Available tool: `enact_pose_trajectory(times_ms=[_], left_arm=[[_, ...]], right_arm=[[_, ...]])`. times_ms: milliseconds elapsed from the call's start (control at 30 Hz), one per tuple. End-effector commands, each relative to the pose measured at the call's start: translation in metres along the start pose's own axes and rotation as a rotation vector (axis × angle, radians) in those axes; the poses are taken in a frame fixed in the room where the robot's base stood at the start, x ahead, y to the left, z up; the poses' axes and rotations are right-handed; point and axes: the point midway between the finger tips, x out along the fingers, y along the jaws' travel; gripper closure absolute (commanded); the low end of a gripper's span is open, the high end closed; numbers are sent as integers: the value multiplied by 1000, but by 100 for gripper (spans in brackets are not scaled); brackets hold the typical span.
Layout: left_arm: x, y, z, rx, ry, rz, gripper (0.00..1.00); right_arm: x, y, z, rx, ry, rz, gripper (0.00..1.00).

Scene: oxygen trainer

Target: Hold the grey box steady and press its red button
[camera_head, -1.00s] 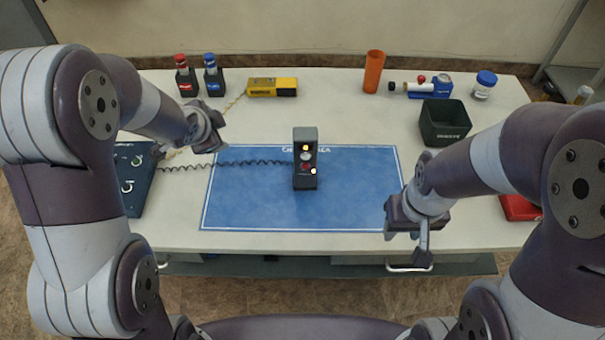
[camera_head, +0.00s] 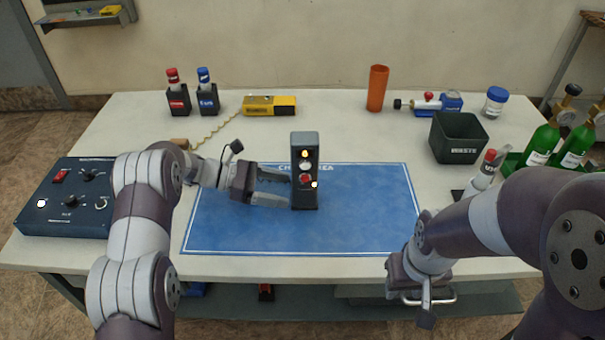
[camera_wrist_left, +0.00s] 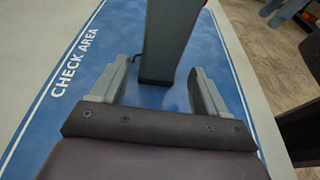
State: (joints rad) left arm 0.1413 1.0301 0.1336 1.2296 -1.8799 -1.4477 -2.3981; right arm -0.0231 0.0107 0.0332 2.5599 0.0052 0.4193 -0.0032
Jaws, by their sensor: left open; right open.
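The grey box (camera_head: 304,145) stands upright on the blue check-area mat (camera_head: 360,225). Its front carries a lit amber lamp (camera_head: 305,154), a red button (camera_head: 304,179) and a small bright light near its right edge. My left gripper (camera_head: 275,187) is open and low over the mat, at the box's left side. In the left wrist view the lower part of the box (camera_wrist_left: 166,50) stands just beyond and between the open fingertips (camera_wrist_left: 163,72); contact cannot be told. My right gripper (camera_head: 425,310) is away from the box, near the table's front right edge.
A dark control unit (camera_head: 70,196) with knobs sits at the left. Red (camera_head: 177,98) and blue (camera_head: 207,97) bottles, a yellow device (camera_head: 270,105), an orange cup (camera_head: 377,88) and a waste bin (camera_head: 458,138) stand behind. Green cylinders (camera_head: 541,145) are at right. The mat's right part is clear.

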Motion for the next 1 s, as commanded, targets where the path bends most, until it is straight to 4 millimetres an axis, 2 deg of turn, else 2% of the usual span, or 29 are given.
enact_pose_trajectory(times_ms=[67,133,300,667,700,767,800,1000], left_arm=[[15,0,4,-3,0,-2,25],[30,0,-6,-1,0,-1,25],[49,0,-4,-1,0,0,25],[55,1,0,-3,0,4,25],[55,1,0,-3,0,4,29],[55,1,0,-3,0,3,48],[55,1,0,-3,0,3,61],[55,1,0,-3,0,3,63]], right_arm=[[-9,0,-1,0,0,0,57],[8,0,1,0,1,0,57],[20,0,3,0,-1,0,57],[21,0,3,0,0,0,57],[21,0,3,0,0,0,57],[21,0,3,0,0,0,57],[21,0,3,0,0,0,57],[21,0,3,0,0,0,57]])
